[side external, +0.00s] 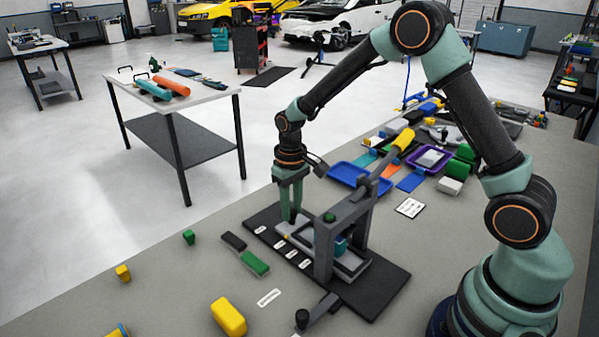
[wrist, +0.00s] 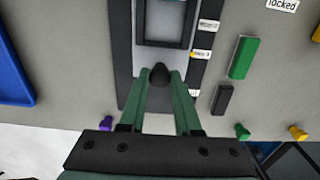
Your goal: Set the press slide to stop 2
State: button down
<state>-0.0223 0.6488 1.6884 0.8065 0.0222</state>
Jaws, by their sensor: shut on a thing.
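The press (side external: 325,245) is a grey frame with a yellow-ended lever on a black base (side external: 385,290). Its pale grey slide (side external: 283,228) sticks out of the frame towards the left; it also shows in the wrist view (wrist: 143,45). A dark knob (wrist: 159,73) stands at the slide's end. My gripper (side external: 292,218) points down over that end, and in the wrist view its fingers (wrist: 160,78) are shut on the knob. Several white stop labels (side external: 279,244) line the base's edge; their numbers are hard to read. A small yellow mark (wrist: 192,54) is at one label.
Green (side external: 254,263) and dark (side external: 233,241) blocks lie beside the base, with a yellow block (side external: 228,316) in front. A blue tray (side external: 355,174) and a purple tray (side external: 431,158) lie behind the press. A black-knobbed lever (side external: 318,312) lies at the base's front. The left front bench is mostly clear.

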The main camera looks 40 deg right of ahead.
aim_at(303, 228)
jog(key=shift+s+r, duration=0.1)
jog(key=shift+s, duration=1.7)
jog(key=c, duration=0.6)
grip_release()
notch_tip(303, 228, up, 12)
jog(key=shift+s+r, duration=0.1)
jog(key=shift+r, duration=0.05)
